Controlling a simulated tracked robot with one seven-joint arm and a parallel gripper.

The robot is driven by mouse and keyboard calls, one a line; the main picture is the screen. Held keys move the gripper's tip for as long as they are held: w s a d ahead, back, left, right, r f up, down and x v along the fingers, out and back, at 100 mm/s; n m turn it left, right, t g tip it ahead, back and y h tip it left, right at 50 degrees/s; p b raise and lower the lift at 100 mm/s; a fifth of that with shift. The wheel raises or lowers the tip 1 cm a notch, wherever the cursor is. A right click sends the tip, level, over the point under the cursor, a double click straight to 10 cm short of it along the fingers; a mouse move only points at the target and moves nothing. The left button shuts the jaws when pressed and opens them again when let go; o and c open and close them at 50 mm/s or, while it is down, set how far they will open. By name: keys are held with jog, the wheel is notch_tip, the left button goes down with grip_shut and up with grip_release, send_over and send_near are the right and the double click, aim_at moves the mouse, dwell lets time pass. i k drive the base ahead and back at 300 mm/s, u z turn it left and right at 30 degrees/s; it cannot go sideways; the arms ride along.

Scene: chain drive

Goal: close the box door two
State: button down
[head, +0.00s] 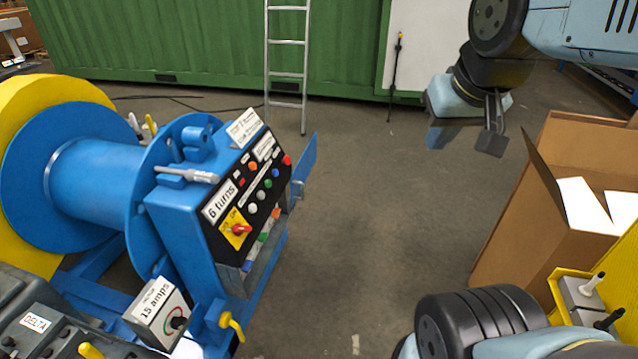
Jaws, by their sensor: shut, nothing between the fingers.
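The blue control box (178,230) stands left of centre, with a sloped black panel of buttons and a "6 turns" label. A flat blue door-like panel (309,158) sticks out from its far right side, swung away from the box, with a small latch-like part below it. I cannot read a number on this panel. My gripper (490,143) hangs in the air at the upper right, shut and empty. It is well to the right of the blue panel and apart from it.
A blue and yellow cable drum (95,185) is at the left. An open cardboard box (520,225) stands at the right, below my gripper. A ladder (287,60) leans at the green container (200,45). Grey floor between the control box and cardboard box is clear.

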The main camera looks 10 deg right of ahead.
aim_at(300, 173)
jog(key=z, duration=0.4)
jog(key=k, duration=0.9)
jog(key=z, duration=0.25)
jog(key=i, duration=1.75)
jog(key=u, duration=0.5)
jog(key=i, duration=1.3)
jog(key=u, duration=0.1)
